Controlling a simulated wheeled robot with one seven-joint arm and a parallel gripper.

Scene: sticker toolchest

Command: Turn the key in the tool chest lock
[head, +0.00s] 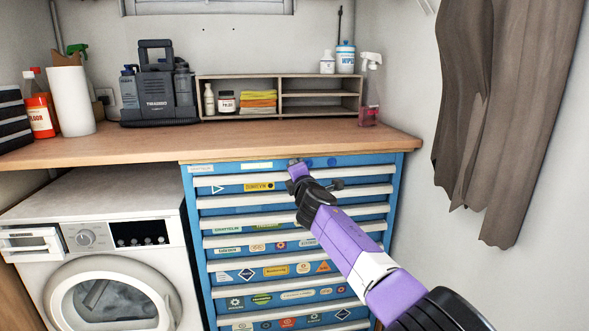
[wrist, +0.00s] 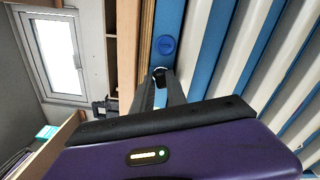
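The blue tool chest (head: 189,200) with pale drawer fronts stands under the wooden worktop. My gripper (head: 294,163) reaches up to the top strip of the chest, just under the worktop edge, and hides the lock in the head view. In the wrist view my gripper's two dark fingers (wrist: 161,84) come together at a small black piece, which looks like the key head (wrist: 160,75), with a bright metal rim behind it. The fingers look shut on it. The key's exact turn is too small to tell.
The worktop (head: 130,148) overhangs the chest just above my gripper. A white washing machine (head: 100,225) stands to the left. A brown curtain (head: 490,110) hangs on the right wall. A blue round sticker (wrist: 164,43) sits beside the lock area.

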